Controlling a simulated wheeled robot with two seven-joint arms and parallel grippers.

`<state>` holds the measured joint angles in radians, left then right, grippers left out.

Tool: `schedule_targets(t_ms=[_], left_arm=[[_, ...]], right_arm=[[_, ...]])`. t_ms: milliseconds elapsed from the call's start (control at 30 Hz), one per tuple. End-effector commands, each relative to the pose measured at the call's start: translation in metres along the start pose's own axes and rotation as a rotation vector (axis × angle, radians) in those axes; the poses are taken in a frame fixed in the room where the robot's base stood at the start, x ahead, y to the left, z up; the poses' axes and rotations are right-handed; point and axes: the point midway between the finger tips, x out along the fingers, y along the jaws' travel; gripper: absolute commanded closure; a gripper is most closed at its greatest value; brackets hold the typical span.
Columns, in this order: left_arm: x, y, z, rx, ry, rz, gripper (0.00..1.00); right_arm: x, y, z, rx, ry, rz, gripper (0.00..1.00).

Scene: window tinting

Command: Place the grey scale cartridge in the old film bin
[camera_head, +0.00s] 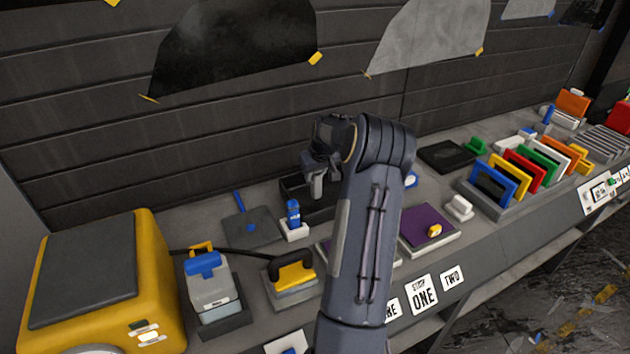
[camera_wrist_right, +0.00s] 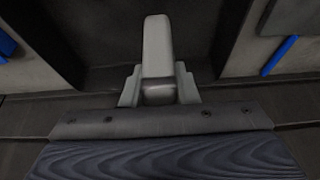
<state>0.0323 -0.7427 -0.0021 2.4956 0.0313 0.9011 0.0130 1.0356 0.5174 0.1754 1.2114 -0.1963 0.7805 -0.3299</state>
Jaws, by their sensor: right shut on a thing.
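The grey scale cartridge (camera_head: 317,185) is a small, pale grey upright piece in the head view. It also shows in the wrist view (camera_wrist_right: 158,46) as a light grey block at the top centre. My right gripper (camera_head: 318,168) is shut on it, with a finger on each side of its near end. The old film bin (camera_head: 320,208) appears to be the dark open box at the back of the bench. The cartridge hangs at or over this box; whether it touches the bottom cannot be told. My right arm hides part of the box. My left gripper is not in view.
A blue-topped bottle in a white holder (camera_head: 294,230) stands just in front of the box. A dark flat pad (camera_head: 255,228) lies to its left. A purple pad (camera_head: 425,222) and a rack of coloured frames (camera_head: 500,200) are to the right. A yellow machine (camera_head: 150,270) fills the left end.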

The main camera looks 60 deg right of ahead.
Motion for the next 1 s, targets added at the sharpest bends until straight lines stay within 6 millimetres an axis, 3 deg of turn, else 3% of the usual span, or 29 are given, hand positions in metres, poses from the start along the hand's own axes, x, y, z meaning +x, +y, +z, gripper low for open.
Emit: schedule_targets(t_ms=[67,467,500,633,1000], left_arm=[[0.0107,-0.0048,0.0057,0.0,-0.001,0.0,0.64],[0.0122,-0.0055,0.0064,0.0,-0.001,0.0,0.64],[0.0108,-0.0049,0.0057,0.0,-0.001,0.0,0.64],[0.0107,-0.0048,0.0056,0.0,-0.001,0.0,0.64],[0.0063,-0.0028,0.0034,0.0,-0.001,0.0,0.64]], right_arm=[[0.016,-0.0002,0.0072,0.001,-0.002,-0.001,0.97],[0.0193,-0.0005,0.0086,0.0,-0.001,-0.001,0.97],[0.0177,-0.0004,0.008,0.0,-0.002,-0.001,0.68],[0.0176,-0.0005,0.008,0.0,-0.002,-0.001,0.51],[0.0099,-0.0003,0.0057,0.0,0.0,0.0,0.51]])
